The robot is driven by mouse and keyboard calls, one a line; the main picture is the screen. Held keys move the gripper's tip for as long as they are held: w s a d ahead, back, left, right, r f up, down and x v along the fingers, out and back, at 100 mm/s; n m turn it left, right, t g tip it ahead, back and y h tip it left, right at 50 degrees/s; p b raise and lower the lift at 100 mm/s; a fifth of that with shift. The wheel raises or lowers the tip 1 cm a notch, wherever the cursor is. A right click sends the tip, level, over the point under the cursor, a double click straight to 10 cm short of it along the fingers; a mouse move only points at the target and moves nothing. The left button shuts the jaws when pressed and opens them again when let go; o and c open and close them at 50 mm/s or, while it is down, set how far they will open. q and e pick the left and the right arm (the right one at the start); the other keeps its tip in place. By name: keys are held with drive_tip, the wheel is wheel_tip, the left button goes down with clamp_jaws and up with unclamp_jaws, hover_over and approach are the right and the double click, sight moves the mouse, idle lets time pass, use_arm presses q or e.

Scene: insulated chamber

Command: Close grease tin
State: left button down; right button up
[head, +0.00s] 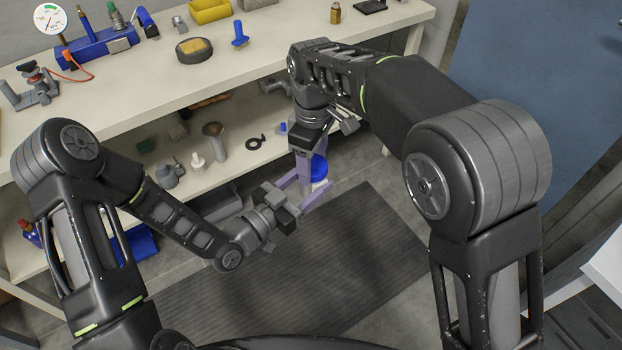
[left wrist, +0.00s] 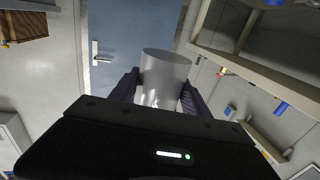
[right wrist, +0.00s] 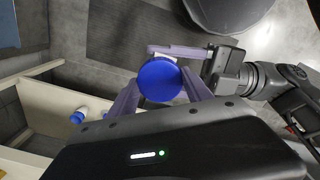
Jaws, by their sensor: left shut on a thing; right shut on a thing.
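The grease tin (head: 320,184) is a pale metallic cylinder, mostly hidden by the fingers in the head view. It stands out between the fingers in the left wrist view (left wrist: 165,76). My left gripper (head: 312,192) is shut on it from the side. A round blue lid (head: 319,168) sits directly above the tin; its top faces the camera in the right wrist view (right wrist: 159,81). My right gripper (head: 312,160) points down and is shut on the lid. I cannot tell whether the lid is seated on the tin or slightly apart.
Both grippers are in front of the workbench (head: 255,57), above a dark floor mat (head: 370,245). The lower shelf (head: 230,165) holds a funnel-like tool, a white-capped bottle and a black ring. A blue door (head: 560,90) is at the right.

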drive_tip(key=m, duration=0.4)
drive_tip(key=shift+m, duration=0.4)
drive_tip(key=m, duration=0.6)
drive_tip(key=o, duration=1.6)
wheel_tip(320, 180, up, 8)
drive_tip(key=shift+f, duration=0.25)
